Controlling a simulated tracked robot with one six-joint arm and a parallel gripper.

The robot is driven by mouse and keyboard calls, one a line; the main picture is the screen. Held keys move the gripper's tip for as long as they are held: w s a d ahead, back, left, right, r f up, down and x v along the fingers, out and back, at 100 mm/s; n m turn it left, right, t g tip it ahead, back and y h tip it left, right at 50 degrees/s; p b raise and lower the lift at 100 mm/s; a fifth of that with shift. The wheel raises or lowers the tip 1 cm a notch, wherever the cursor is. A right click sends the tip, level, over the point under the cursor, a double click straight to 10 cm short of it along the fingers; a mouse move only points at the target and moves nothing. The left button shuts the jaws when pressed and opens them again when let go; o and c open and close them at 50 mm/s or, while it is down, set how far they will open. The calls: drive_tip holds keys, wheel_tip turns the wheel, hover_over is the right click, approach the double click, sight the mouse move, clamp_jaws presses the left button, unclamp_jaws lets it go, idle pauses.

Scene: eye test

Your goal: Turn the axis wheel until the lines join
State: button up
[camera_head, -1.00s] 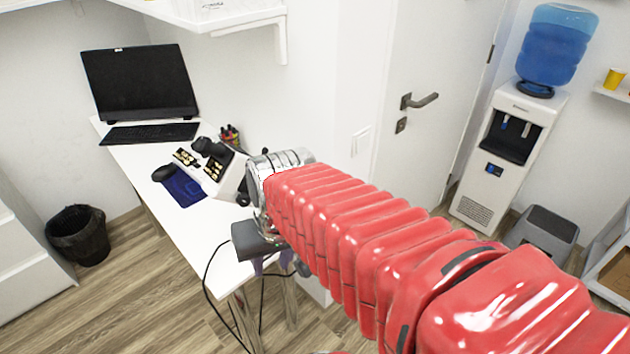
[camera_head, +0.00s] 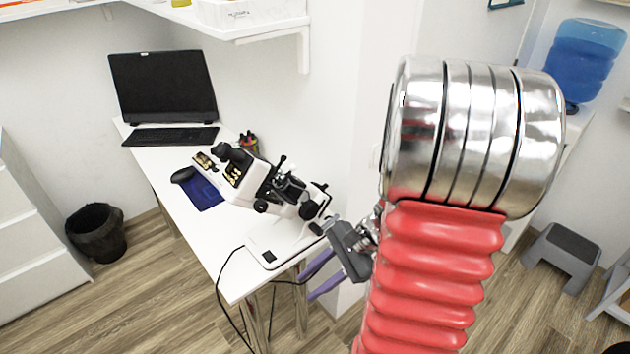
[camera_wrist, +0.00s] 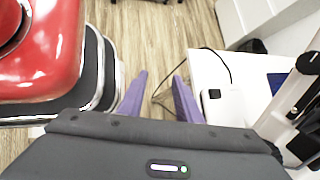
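A white and black optical instrument (camera_head: 272,190) with black eyepiece, knobs and gold-coloured parts stands on the white desk. A round black knob (camera_head: 261,206) shows on its near side, and another (camera_head: 308,210) at its right end. I cannot tell which is the axis wheel, and no lines are visible. My gripper (camera_head: 307,287) has purple fingers, spread apart and empty, beside the desk's right edge, to the lower right of the instrument and not touching it. In the wrist view my gripper (camera_wrist: 159,78) is open over the floor and desk edge; the instrument's black parts (camera_wrist: 306,100) show at right.
The white desk (camera_head: 225,262) also holds a laptop (camera_head: 163,86), keyboard (camera_head: 170,136), mouse (camera_head: 183,175), blue cloth (camera_head: 203,195) and pen holder (camera_head: 248,144). A black cable (camera_head: 220,290) hangs off its front. A shelf (camera_head: 262,28) overhangs. A grey stool (camera_head: 563,250) stands right.

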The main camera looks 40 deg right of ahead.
drive_tip(key=w+d+f+m+t+y, duration=0.1)
drive_tip(key=w+d+f+m+t, duration=0.1)
drive_tip(key=d+m+t, duration=0.3)
drive_tip(key=m+t+h, duration=0.8)
drive_tip(key=m+t, duration=0.1)
drive_tip(key=m, duration=1.1)
approach(327, 187)
drive_tip(key=s, duration=0.6)
drive_tip(key=shift+d+f, duration=0.1)
drive_tip(key=w, duration=1.4)
drive_tip(key=shift+a, duration=0.2)
drive_tip(key=shift+c, duration=0.5)
drive_tip(key=shift+s, duration=0.1)
clamp_jaws()
